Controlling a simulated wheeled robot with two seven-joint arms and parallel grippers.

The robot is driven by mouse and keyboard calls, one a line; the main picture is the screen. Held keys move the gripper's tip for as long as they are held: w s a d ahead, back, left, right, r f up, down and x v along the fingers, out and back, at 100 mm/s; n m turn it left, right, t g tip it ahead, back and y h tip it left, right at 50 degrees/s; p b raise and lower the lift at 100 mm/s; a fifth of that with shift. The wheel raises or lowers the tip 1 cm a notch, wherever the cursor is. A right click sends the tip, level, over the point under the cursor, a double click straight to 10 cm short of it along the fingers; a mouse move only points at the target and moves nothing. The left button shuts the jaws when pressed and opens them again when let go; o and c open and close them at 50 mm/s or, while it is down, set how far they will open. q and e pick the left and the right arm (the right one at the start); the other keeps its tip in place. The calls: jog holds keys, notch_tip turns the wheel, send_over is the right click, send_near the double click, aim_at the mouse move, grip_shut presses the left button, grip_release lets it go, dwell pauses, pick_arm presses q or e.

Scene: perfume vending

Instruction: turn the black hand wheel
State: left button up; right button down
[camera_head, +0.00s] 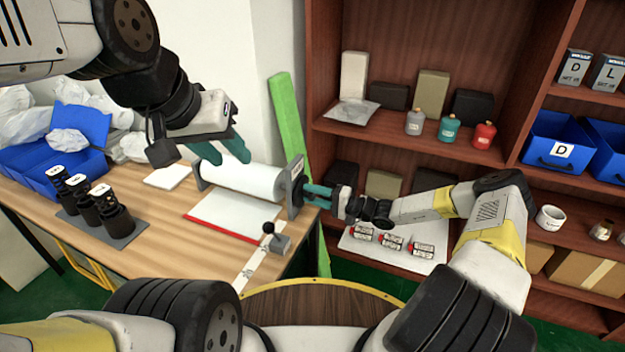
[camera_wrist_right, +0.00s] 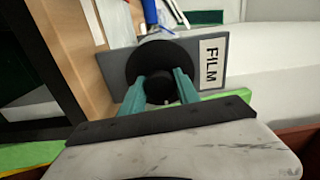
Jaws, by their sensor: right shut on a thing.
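The black hand wheel (camera_wrist_right: 143,58) is a round disc with a hub on the grey end plate (camera_wrist_right: 208,85) labelled FILM, in the right wrist view. My right gripper (camera_wrist_right: 160,77) has its teal fingers closed on both sides of the hub. In the head view, my right gripper (camera_head: 316,195) reaches the film stand's right end plate (camera_head: 296,172) from the right, where the wheel is mostly hidden. A white film roll (camera_head: 245,182) lies across the stand. My left gripper (camera_head: 224,152) is open and empty, above and behind the roll's left part.
A black bottle holder (camera_head: 98,208) and blue bins (camera_head: 60,150) stand left. A shelf unit (camera_head: 420,152) with bottles stands right.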

jog(key=n, duration=0.4)
jog(key=shift+d+f+n, duration=0.1)
jog(key=shift+n, duration=0.2)
jog(key=n, duration=0.3)
jog(key=shift+n, duration=0.4)
jog(key=n, duration=0.4)
jog(key=shift+n, duration=2.1)
jog(key=c, duration=0.9)
grip_release()
jog(key=v, duration=0.7)
jog(key=shift+d, duration=0.35)
